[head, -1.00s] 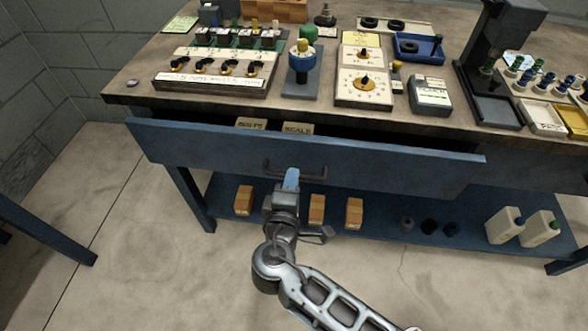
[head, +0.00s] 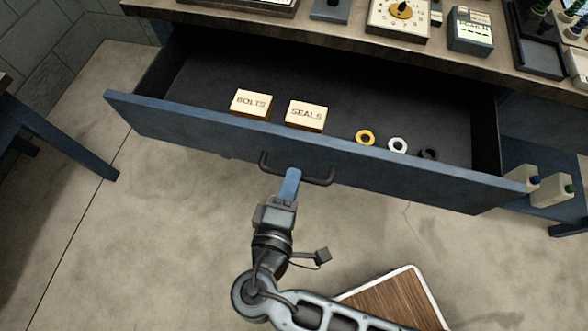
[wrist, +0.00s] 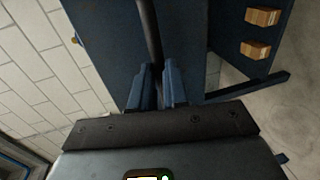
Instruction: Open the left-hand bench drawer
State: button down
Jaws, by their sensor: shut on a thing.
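The left-hand bench drawer (head: 220,137) has a blue front and stands pulled far out from under the bench top. Its dark inside shows a BOLTS box (head: 252,103), a SEALS box (head: 305,114) and yellow, white and black rings (head: 397,145). The dark bar handle (head: 317,181) is on the drawer front. My gripper (head: 292,174) is shut on the handle near its middle. In the wrist view the blue fingers (wrist: 158,82) close around the dark handle bar (wrist: 150,30).
The bench top (head: 330,43) carries a dial box (head: 398,17) and other gear. White bottles (head: 552,190) stand on the lower shelf at right. A blue table (head: 60,130) stands at left. A wooden board with a pale rim (head: 395,300) shows low down.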

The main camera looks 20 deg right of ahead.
dwell(0.3)
jog(key=c, duration=1.1)
grip_release()
jog(key=shift+b+v, duration=0.35)
jog(key=shift+v, duration=3.6)
jog(key=s+d+f+m+g+y, duration=0.2)
jog(key=s+d+f+g+y, duration=0.2)
jog(key=s+d+f+y, duration=0.5)
jog(key=s+d+r+m+t, duration=0.2)
jog(key=d+r+m, duration=0.1)
jog(key=r, duration=0.4)
jog(key=s+d+r+m+t, duration=0.2)
jog(key=d+r+m, duration=0.1)
jog(key=r, duration=0.5)
jog(key=s+d+r+m+t, duration=0.2)
jog(key=s+d+r, duration=0.1)
jog(key=r, duration=0.5)
jog(key=shift+m, duration=0.4)
